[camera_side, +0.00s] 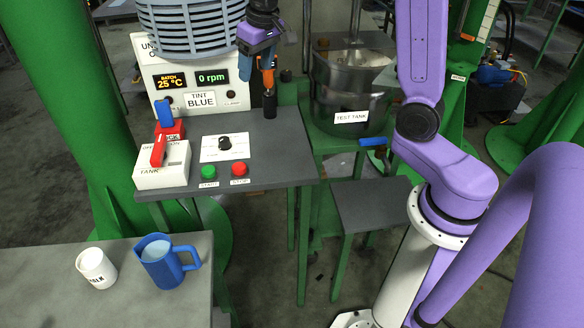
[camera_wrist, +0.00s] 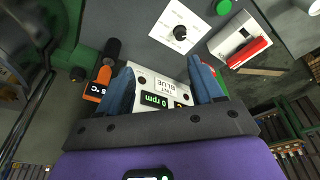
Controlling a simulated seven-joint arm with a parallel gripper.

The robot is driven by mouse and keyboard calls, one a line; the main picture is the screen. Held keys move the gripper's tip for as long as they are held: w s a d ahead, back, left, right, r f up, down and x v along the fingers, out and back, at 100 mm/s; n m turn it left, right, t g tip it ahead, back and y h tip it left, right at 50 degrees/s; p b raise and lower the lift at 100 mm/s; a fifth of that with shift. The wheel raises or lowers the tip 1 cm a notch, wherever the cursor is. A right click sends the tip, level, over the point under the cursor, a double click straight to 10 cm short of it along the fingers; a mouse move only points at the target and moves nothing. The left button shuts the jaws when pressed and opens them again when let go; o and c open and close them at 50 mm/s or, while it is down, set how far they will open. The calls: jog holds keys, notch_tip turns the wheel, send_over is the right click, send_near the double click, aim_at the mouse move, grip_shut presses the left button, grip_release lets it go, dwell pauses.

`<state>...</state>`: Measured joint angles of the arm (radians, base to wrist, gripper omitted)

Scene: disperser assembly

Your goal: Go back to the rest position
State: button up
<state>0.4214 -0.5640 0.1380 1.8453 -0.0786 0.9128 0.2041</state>
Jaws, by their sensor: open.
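My gripper (camera_side: 258,42) is at the top of the side view, in front of the right end of the white control panel. In the wrist view its two blue fingers (camera_wrist: 162,68) stand wide apart with nothing between them. The panel's 0 rpm display (camera_wrist: 155,100) and TINT BLUE label show behind that gap. An orange and black handle (camera_side: 269,90) is just below the gripper in the side view. In the wrist view this handle (camera_wrist: 101,80) is left of the fingers, outside the jaws.
The grey bench (camera_side: 270,150) carries a knob plate (camera_side: 225,147), green and red buttons, and a white switch box (camera_side: 162,165) with a red lever. A test tank (camera_side: 350,95) stands right. A blue jug (camera_side: 166,262) and white cup (camera_side: 96,268) stand on the lower left table.

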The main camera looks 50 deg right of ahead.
jog(key=s+a+f+n+g, duration=0.1)
jog(key=s+a+n, duration=0.2)
jog(key=s, duration=0.5)
jog(key=s+a+f+n+y, duration=0.1)
jog(key=s+a+n, duration=0.2)
jog(key=s, duration=0.4)
jog(key=s+a+f+n+g, duration=0.1)
jog(key=s+a+f+n, duration=0.15)
jog(key=s, duration=0.55)
jog(key=s+d+f+n, duration=0.1)
jog(key=s+n, duration=0.3)
jog(key=s, duration=0.6)
jog(key=shift+d+f+g, duration=0.2)
jog(key=shift+d+g, duration=0.2)
jog(key=shift+w, duration=0.1)
